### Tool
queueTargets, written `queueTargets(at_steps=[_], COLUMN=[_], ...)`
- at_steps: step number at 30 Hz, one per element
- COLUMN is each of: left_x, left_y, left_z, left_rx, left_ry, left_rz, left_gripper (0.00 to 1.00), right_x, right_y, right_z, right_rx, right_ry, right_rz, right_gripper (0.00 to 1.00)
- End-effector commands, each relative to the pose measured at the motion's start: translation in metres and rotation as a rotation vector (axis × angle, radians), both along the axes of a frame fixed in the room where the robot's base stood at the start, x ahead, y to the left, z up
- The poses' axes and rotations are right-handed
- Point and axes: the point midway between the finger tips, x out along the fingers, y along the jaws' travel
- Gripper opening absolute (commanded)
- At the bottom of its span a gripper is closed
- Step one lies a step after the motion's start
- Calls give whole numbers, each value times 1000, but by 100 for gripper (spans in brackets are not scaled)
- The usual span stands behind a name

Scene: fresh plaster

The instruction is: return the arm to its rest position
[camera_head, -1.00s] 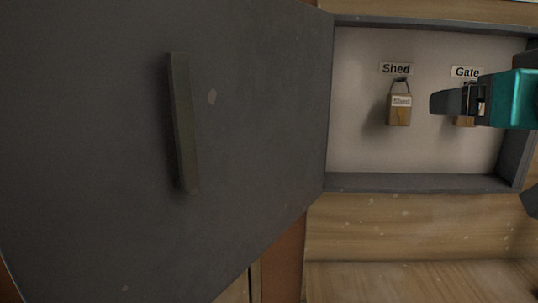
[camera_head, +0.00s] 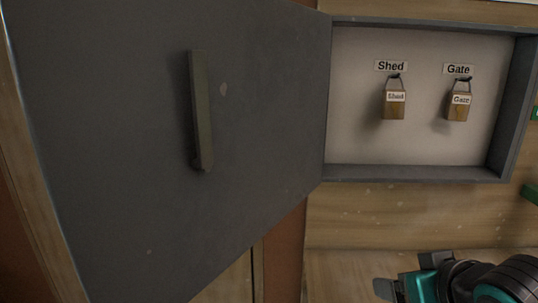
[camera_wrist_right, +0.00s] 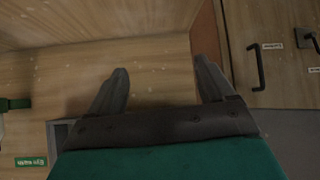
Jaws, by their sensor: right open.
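My right arm, teal and black, is at the bottom right of the head view. Its gripper (camera_head: 382,289) is partly cut off by the bottom edge, below the key cabinet (camera_head: 420,173). In the right wrist view the two fingers of this gripper (camera_wrist_right: 160,85) stand wide apart with nothing between them. In the cabinet, a wooden tag marked Shed (camera_head: 394,107) hangs under the Shed label, and another wooden tag (camera_head: 459,109) hangs under the Gate label. My left gripper shows in neither view.
The grey cabinet door (camera_head: 120,140) stands open at the left, with its bar handle (camera_head: 200,115). A wooden surface (camera_head: 340,278) lies below the cabinet. The wrist view shows a dark handle (camera_wrist_right: 257,68) on a wooden front at the right and a green label (camera_wrist_right: 31,162) at lower left.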

Motion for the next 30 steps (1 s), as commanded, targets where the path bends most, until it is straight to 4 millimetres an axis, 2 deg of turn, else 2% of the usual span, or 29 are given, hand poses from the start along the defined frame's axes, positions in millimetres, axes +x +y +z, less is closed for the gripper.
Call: queueTargets(at_steps=[1, 3, 9, 15, 20, 22, 30], left_x=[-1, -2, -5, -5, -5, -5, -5], left_y=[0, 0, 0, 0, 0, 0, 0], left_z=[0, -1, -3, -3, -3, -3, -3], left_rx=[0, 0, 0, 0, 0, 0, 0], left_ry=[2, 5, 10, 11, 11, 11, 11], left_rz=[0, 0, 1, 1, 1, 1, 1], left_gripper=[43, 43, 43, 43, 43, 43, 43], right_x=[-12, -29, -88, -144, -189, -170, -133], right_y=[3, 5, 10, 11, 11, 13, 24], right_z=[-26, -56, -129, -176, -202, -211, -248], right_rx=[3, -3, -21, -43, -61, -57, -26], right_ry=[57, 121, 298, 439, 541, 470, 254], right_rz=[7, 15, 32, 43, 51, 58, 83], right_gripper=[82, 82, 82, 82, 82, 82, 82])
